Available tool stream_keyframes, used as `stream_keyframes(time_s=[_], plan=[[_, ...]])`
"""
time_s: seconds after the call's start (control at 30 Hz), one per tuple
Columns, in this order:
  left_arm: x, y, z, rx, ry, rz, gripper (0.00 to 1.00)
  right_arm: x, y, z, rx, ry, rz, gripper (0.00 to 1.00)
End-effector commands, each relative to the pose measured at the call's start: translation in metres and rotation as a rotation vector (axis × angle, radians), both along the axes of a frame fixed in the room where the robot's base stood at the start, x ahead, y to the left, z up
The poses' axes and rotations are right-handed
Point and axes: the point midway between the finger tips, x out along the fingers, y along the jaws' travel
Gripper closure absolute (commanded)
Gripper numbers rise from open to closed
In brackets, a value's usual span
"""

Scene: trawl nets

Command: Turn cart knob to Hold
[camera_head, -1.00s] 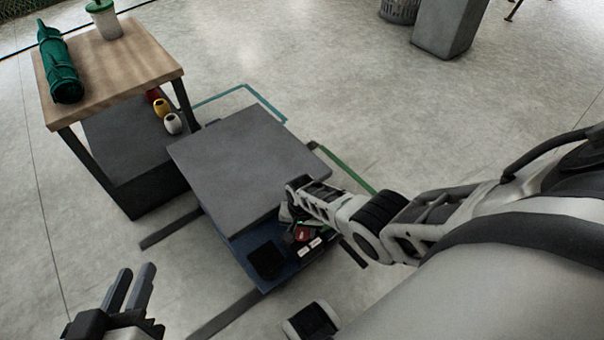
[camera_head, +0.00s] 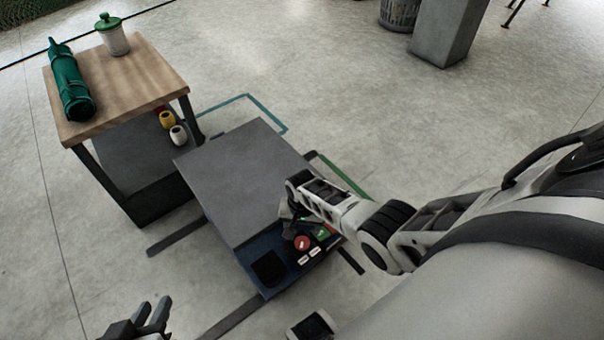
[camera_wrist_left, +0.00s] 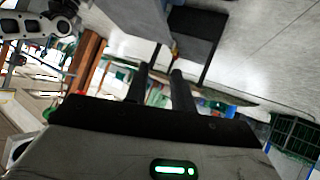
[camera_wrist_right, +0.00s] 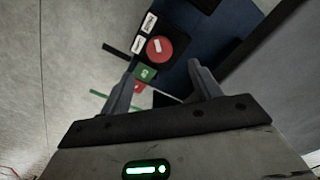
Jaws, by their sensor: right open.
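The red round knob (camera_head: 302,243) with a white pointer mark sits on the blue panel (camera_head: 287,282) at the near end of the grey-topped cart (camera_head: 243,180). My right gripper (camera_head: 288,214) is over the panel, beside the knob in the head view. In the right wrist view the knob (camera_wrist_right: 160,48) shows just beyond the open, empty fingers (camera_wrist_right: 163,68). White labels (camera_wrist_right: 143,33) and a green label (camera_wrist_right: 147,72) lie beside it; their words are too small to read. My left gripper (camera_head: 153,306) is low at the left, fingers apart and empty, away from the cart.
A wooden-topped table (camera_head: 140,82) holds a green roll (camera_head: 70,85) and a green-lidded jar (camera_head: 113,38), with spools (camera_head: 178,134) on its lower shelf. A black pad (camera_head: 268,268) is on the panel. A grey bin (camera_head: 445,35) stands far off; open floor lies between.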

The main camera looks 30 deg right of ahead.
Motion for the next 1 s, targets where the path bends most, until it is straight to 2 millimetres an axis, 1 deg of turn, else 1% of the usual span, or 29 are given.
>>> stream_keyframes(time_s=[0.03,0.1,0.2,0.3,0.4,0.57,1.0], plan=[[-0.002,0.003,0.010,0.013,0.029,0.007,0.75,0.000,0.000,0.023,0.000,-0.001,0.000,0.37],[-0.005,0.007,0.010,0.029,0.065,0.013,0.75,0.000,0.000,0.040,0.000,-0.001,-0.001,0.37],[-0.008,0.012,0.030,0.025,0.018,0.033,0.75,-0.001,0.000,0.053,0.000,0.000,-0.001,0.37],[-0.009,0.016,0.045,0.027,-0.014,0.048,0.75,0.000,0.000,0.066,0.000,-0.001,-0.001,0.37],[-0.010,0.019,0.055,0.028,-0.033,0.057,0.75,0.000,0.000,0.074,0.000,0.000,-0.002,0.37],[-0.010,0.020,0.062,0.029,-0.052,0.064,0.75,-0.001,0.000,0.079,0.000,0.000,-0.002,0.37],[-0.010,0.021,0.062,0.029,-0.054,0.064,0.75,0.000,0.000,0.078,0.000,0.000,-0.001,0.37]])
